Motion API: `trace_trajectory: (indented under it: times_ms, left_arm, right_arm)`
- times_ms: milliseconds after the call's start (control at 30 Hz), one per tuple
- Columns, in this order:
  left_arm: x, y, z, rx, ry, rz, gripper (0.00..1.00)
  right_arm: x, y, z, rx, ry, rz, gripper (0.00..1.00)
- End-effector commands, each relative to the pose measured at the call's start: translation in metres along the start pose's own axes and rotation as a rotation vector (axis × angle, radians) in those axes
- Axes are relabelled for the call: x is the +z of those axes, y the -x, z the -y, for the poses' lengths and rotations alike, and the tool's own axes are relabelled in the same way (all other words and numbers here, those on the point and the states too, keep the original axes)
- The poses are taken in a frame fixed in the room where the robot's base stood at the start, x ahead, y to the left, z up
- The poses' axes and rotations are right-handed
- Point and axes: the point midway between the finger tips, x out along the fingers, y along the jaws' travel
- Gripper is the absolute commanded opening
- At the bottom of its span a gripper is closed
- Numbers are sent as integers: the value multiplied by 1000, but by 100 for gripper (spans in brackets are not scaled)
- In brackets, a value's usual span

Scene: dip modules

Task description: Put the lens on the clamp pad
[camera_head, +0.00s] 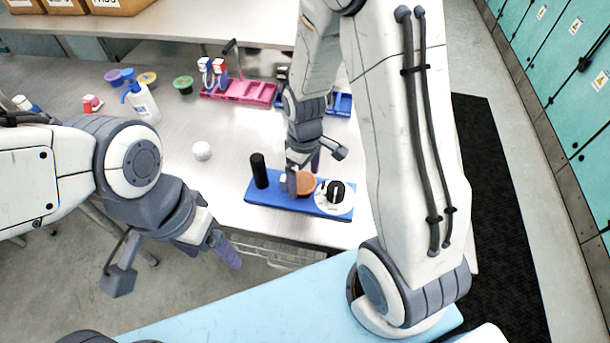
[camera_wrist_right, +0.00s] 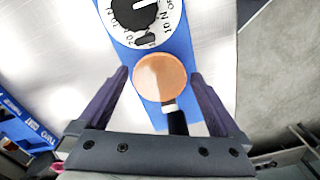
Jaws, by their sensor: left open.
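A blue module board (camera_head: 270,196) lies near the table's front edge, with a black post, a copper-coloured round disc (camera_head: 306,182) and a white dial on it. The disc is large in the right wrist view (camera_wrist_right: 160,77); I cannot tell whether it is the clamp pad or a lens on it. A small white round thing (camera_head: 202,150) lies on the table to the left; I cannot tell if it is the lens. My right gripper (camera_wrist_right: 160,74) is open above the board, its fingers either side of the disc with gaps. My left gripper (camera_head: 208,250) is open and empty, in front of the table.
The black post (camera_head: 259,170) stands at the board's left end, the white dial (camera_head: 334,197) at its right. A pink tray (camera_head: 240,91), a white bottle (camera_head: 142,101) and several coloured lids stand further back. The table left of the board is mostly clear.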

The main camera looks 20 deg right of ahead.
Motion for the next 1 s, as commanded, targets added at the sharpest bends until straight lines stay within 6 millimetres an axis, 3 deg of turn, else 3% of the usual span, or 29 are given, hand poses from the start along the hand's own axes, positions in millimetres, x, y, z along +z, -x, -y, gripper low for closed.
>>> trace_trajectory:
  times_ms: [267, 700, 900, 1000]
  left_arm:
    - [0, 2, 0, 0, 0, 0, 79]
    - [0, -1, 0, 0, 0, 0, 79]
    - [0, -1, 0, 0, 0, 0, 79]
    - [0, -1, 0, 0, 0, 0, 79]
  right_arm:
    - [-1, 12, 0, 3, 1, -4, 100]
    - [-1, 100, -1, 3, 0, -5, 100]
    - [0, 121, 1, 1, 1, -1, 100]
    - [-2, 129, 21, -1, 12, -9, 100]
